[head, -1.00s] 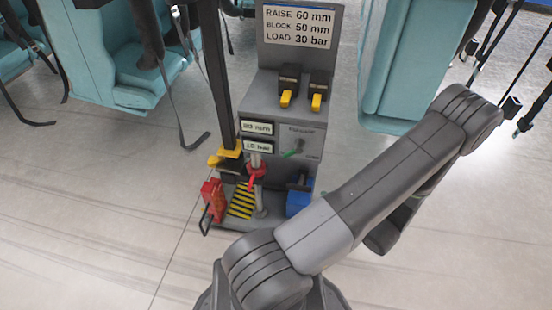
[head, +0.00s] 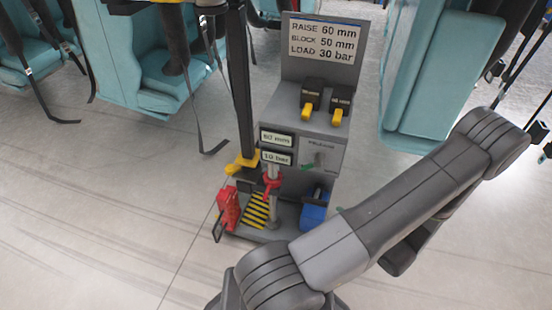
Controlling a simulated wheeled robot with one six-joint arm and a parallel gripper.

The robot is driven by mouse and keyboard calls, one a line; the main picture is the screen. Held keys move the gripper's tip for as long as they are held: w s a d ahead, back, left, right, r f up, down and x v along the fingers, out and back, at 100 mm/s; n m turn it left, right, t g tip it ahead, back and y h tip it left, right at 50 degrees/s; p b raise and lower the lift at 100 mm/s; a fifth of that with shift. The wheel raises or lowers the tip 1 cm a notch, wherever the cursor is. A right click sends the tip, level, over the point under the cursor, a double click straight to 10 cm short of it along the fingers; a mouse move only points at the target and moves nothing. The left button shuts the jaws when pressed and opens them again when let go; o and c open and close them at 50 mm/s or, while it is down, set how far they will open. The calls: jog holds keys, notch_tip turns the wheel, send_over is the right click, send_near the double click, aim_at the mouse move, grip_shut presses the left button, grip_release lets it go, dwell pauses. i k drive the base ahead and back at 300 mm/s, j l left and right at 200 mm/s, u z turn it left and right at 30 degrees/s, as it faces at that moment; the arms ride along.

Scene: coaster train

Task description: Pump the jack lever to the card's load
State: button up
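A grey jack stand (head: 290,128) stands in the middle of the head view. Its card (head: 321,38) reads RAISE 60 mm, BLOCK 50 mm, LOAD 30 bar. Its upper display (head: 276,139) reads 60 mm and its lower display (head: 276,157) seems to read 10 bar. An upright grey rod with a red grip (head: 271,183) stands in front of the displays; I cannot tell whether this is the jack lever. A green release handle (head: 309,165) is at their right. My arm crosses the lower right, right of the stand; its gripper end does not show.
Two black pieces with yellow ends (head: 307,114) sit on the stand's top. A red part (head: 228,207), a striped plate (head: 256,211) and a blue block (head: 314,212) are at its base. A dark post (head: 243,85) rises at left. Teal seats (head: 150,65) hang behind; floor at left is clear.

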aim_at(317, 196)
jog(key=i+j+z, duration=0.1)
jog(key=j, duration=0.35)
jog(key=i+j+z, duration=0.1)
jog(key=j, duration=0.4)
jog(key=i+j+z, duration=0.1)
jog(key=j, duration=0.35)
